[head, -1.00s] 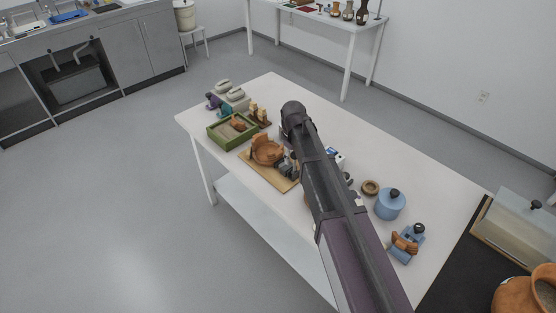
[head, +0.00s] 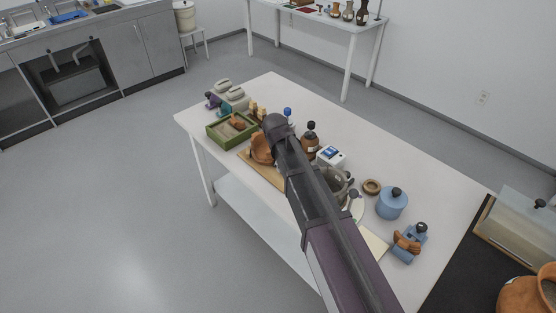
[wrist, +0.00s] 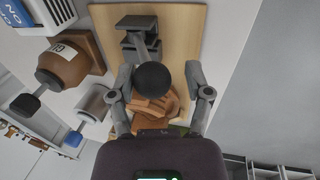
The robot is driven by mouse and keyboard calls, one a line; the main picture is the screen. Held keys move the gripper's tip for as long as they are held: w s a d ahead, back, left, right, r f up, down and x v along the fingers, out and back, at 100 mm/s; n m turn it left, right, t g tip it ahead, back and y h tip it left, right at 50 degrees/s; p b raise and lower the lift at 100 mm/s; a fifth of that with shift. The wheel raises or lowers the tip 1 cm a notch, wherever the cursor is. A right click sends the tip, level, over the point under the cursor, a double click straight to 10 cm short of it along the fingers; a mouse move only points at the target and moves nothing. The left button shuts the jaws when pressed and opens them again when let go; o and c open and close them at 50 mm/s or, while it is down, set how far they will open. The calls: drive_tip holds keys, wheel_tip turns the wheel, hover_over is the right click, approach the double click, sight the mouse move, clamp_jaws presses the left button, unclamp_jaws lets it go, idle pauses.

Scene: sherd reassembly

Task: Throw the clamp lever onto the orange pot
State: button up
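The orange pot (head: 261,149) stands broken-rimmed on a wooden board (head: 257,170), partly hidden by my arm in the head view. In the wrist view the orange pot (wrist: 155,108) lies beyond a black ball knob (wrist: 153,79). The knob appears to top the clamp lever; the dark grey clamp (wrist: 137,38) sits on the board (wrist: 185,35). My gripper (wrist: 161,77) is open, one finger on each side of the knob, with gaps visible on both sides. The head view hides the clamp and my fingers behind my arm.
A brown bottle (head: 310,138), a blue-capped bottle (head: 288,115) and a white device (head: 330,155) stand close to the board. A green sand tray (head: 222,136) is at its far side. A blue jar (head: 391,204) and brown ring (head: 371,187) stand to the right.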

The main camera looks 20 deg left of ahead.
drive_tip(key=shift+s+a+f+t+h+b, duration=0.3)
drive_tip(key=shift+s+f+t+b, duration=0.25)
drive_tip(key=shift+s+b, duration=0.1)
drive_tip(key=shift+p+v, duration=2.6)
drive_tip(key=shift+v, duration=0.05)
drive_tip(key=shift+w+r, duration=0.1)
drive_tip(key=shift+r, duration=0.05)
drive_tip(key=s+d+m+g+p, duration=0.1)
drive_tip(key=s+d+m, duration=0.2)
drive_tip(key=d, duration=0.9)
drive_tip(key=s+d+r+m+g+y+p, duration=0.1)
drive_tip(key=s+d+m, duration=0.2)
drive_tip(key=d, duration=0.9)
drive_tip(key=s+d+r+m+g+p, duration=0.1)
drive_tip(key=s+d+m, duration=0.2)
drive_tip(key=d, duration=0.9)
drive_tip(key=m, duration=0.3)
drive_tip(key=shift+s+d+y, duration=0.35)
drive_tip(key=shift+d+y, duration=0.05)
